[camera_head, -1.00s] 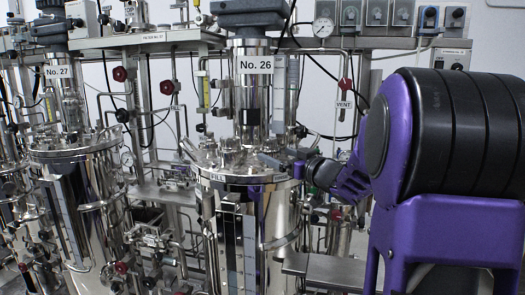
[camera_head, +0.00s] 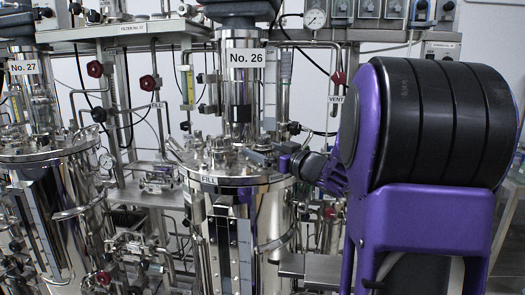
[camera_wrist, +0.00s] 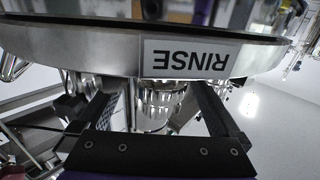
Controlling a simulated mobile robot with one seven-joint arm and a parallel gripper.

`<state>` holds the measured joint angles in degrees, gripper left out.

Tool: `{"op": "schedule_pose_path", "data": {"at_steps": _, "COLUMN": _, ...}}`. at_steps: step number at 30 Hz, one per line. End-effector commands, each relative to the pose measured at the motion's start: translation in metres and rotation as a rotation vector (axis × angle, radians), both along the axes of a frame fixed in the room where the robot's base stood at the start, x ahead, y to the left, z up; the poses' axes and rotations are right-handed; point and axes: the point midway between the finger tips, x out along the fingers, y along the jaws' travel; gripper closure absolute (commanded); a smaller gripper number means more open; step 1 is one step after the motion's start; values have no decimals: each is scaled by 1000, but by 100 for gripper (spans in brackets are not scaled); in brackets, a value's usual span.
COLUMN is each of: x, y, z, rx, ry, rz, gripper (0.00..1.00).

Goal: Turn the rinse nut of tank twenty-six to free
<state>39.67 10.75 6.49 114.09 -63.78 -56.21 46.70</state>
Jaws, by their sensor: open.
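Tank twenty-six (camera_head: 232,225) is a shiny steel vessel in the middle of the head view, with the label "No. 26" (camera_head: 247,58) on its upper column. My gripper (camera_head: 262,157) is at the right side of its lid. In the wrist view the RINSE label (camera_wrist: 187,59) appears upside down on the lid's rim. A ribbed metal rinse nut (camera_wrist: 160,108) sits beside the label, between the two open dark fingers of my gripper (camera_wrist: 157,92). Gaps show on both sides of the nut. The head view does not show the nut clearly.
Tank twenty-seven (camera_head: 45,205) stands at the left. Pipes, red-handled valves (camera_head: 95,68) and a gauge (camera_head: 315,18) crowd the rack behind. A flat metal ledge (camera_head: 311,267) juts out below my arm.

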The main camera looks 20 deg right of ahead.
Motion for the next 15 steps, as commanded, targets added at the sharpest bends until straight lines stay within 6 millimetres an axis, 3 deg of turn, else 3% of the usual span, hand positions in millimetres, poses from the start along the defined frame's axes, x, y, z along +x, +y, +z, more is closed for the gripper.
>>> {"op": "schedule_pose_path", "data": {"at_steps": 2, "x": 0, "y": 0, "z": 0, "rx": 0, "ry": 0, "rz": 0, "gripper": 2}}
{"op": "schedule_pose_path", "data": {"at_steps": 15, "x": 0, "y": 0, "z": 0, "rx": 0, "ry": 0, "rz": 0, "gripper": 81}}
